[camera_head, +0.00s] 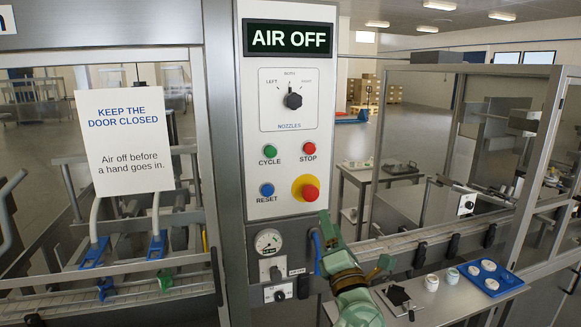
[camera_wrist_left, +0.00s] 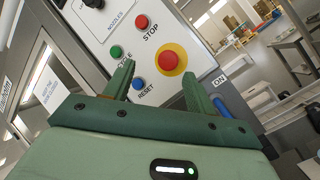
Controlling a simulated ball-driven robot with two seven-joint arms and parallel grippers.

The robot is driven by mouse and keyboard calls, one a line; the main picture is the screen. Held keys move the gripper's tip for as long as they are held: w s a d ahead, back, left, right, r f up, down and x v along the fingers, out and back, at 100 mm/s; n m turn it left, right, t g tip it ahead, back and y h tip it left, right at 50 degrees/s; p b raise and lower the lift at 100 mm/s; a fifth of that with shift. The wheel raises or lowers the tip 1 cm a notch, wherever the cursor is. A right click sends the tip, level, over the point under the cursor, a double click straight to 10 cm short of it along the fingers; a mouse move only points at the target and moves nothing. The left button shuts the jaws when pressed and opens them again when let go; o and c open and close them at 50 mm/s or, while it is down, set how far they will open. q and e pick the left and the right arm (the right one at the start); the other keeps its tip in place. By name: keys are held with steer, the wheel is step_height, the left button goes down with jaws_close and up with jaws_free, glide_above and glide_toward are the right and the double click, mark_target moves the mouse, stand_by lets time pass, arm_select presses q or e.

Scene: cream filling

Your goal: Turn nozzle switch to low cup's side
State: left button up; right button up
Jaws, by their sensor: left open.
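The nozzle switch (camera_head: 292,99) is a black knob on the white control panel, with its pointer up at BOTH, between LEFT and RIGHT. The knob shows partly at the top edge of the left wrist view (camera_wrist_left: 93,3). Two white cups, one (camera_head: 431,282) and another (camera_head: 452,275), stand on the side table at right; I cannot tell which cup is low. My green left gripper (camera_head: 355,238) is open and empty, below and right of the switch, apart from it. In the left wrist view its fingers (camera_wrist_left: 158,68) stand apart before the lower panel buttons. My right gripper is out of view.
Below the switch are the green CYCLE (camera_head: 270,152), red STOP (camera_head: 309,148) and blue RESET (camera_head: 267,190) buttons and the red emergency stop (camera_head: 309,192). The display (camera_head: 289,39) reads AIR OFF. A blue tray (camera_head: 516,281) holds several white cups. A door sign (camera_head: 124,140) hangs left.

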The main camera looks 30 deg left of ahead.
arm_select(q)
steer(key=s+a+r+n+g+p, duration=0.1)
steer(key=s+r+n+g+p, duration=0.15)
steer(key=r+n, duration=0.55)
steer(key=s+a+r+n+g+p, duration=0.1)
steer(key=r+n+g+p, duration=0.3)
steer(key=r, duration=0.8)
steer(key=n+t+h+p, duration=0.1)
steer(key=n+t+h, duration=0.1)
steer(key=n, duration=0.2)
glide_toward(295, 100)
steer(key=shift+g, duration=0.25)
steer(key=p+x, duration=0.5)
steer(key=x, duration=0.5)
steer(key=shift+w+a+r, duration=0.1)
steer(key=shift+w+r, duration=0.1)
steer(key=shift+w, duration=0.05)
steer(key=shift+w+a+f+h, duration=0.15)
steer(key=shift+w+a+h, duration=0.15)
steer(key=shift+a, duration=0.1)
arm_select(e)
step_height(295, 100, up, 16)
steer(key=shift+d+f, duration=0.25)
arm_select(q)
steer(key=shift+c, duration=0.4)
steer(key=c, duration=0.9)
